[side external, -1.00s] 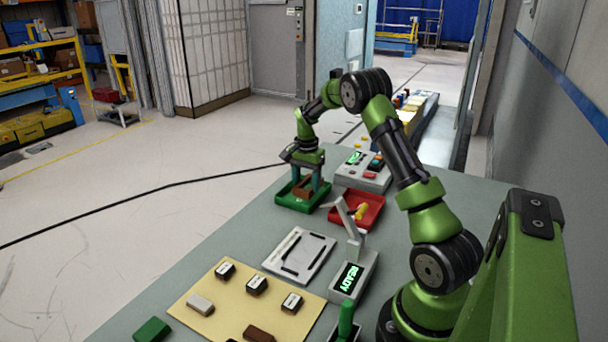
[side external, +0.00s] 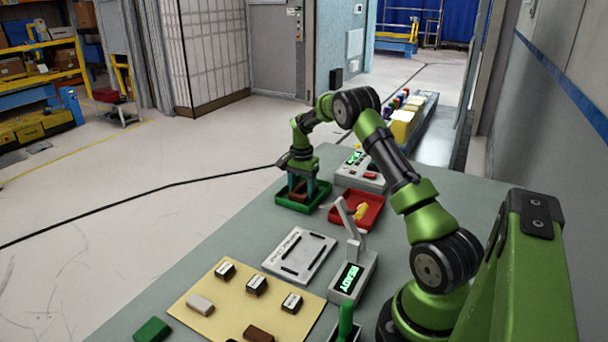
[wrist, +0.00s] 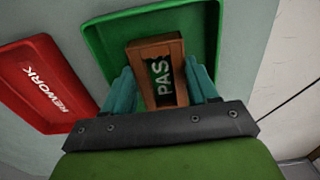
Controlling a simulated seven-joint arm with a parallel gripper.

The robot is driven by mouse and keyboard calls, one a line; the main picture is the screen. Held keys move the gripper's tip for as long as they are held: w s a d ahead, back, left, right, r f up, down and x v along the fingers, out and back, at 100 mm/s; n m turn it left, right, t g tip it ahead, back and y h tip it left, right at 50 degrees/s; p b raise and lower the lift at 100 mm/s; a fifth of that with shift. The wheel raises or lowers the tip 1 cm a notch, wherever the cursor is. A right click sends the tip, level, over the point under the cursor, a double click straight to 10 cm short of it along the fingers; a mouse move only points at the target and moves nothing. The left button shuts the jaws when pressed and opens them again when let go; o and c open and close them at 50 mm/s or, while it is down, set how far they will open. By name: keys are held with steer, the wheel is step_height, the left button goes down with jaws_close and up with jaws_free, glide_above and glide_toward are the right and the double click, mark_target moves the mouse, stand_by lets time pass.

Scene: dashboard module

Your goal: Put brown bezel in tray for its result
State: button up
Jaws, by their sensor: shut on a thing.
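My gripper (side external: 303,194) is shut on the brown bezel (side external: 299,187), low over the green tray (side external: 286,204). In the wrist view my gripper (wrist: 165,85) has a teal finger on each side of the brown bezel (wrist: 153,47). The bezel is a rectangular frame, and white letters reading "PAS" show in its opening. It lies within the outline of the green tray (wrist: 213,28), near the tray's middle. I cannot tell whether the bezel touches the tray floor.
Nearer stand a white fixture (side external: 300,254), a station reading "READY" (side external: 349,279) and a tan mat (side external: 213,315) with several blocks.

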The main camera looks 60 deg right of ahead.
steer(key=o, duration=1.4)
step_height(320, 180, up, 12)
steer(key=a+r+n+t, duration=0.2)
steer(key=a+r+n, duration=0.1)
steer(key=a+r, duration=0.6)
steer(key=s+a+r+n+t+y, duration=0.1)
steer(key=s+a+r+n+t, duration=0.2)
steer(key=s+a, duration=0.5)
steer(key=s+a+r+n+t, duration=0.15)
steer(key=s+a+n, duration=0.25)
steer(key=a, duration=0.9)
steer(key=s+a+f+n, duration=0.1)
steer(key=s, duration=0.1)
steer(key=s+a+n, duration=0.1)
steer(key=s+a, duration=0.1)
steer(key=s, duration=0.1)
steer(key=s+a+f+n+y, duration=0.1)
steer(key=s+a+n, duration=0.1)
steer(key=s, duration=0.1)
steer(key=shift+s+a+f+t, duration=0.1)
steer(key=shift+a+f+t, duration=0.1)
steer(key=shift+f+t, duration=0.15)
